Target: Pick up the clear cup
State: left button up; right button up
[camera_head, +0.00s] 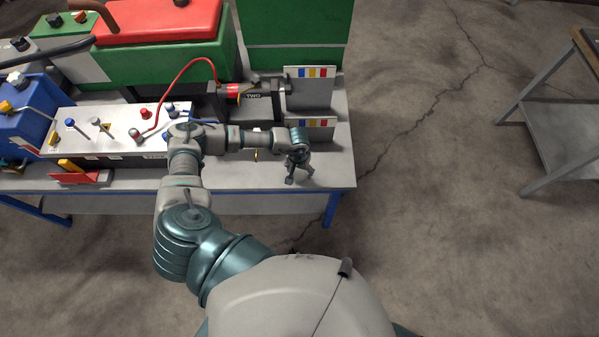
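My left gripper (299,177) hangs over the right part of the grey workbench (230,178), close to its front right corner. Its fingers point down toward the front edge and are spread apart, with nothing visible between them. I cannot make out a clear cup; it may be hidden behind my arm or gripper, or too faint to see. My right gripper is not in view.
Behind the gripper stand grey holders with coloured squares (310,75). A black device marked TWO (255,97) with a red cable and a white panel with knobs (110,130) are to the left. A metal cart (565,120) stands right, across open floor.

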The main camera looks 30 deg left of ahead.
pick_arm(q)
jog(key=c, duration=0.5)
jog(key=shift+a, duration=0.25)
jog(key=shift+a, duration=0.15)
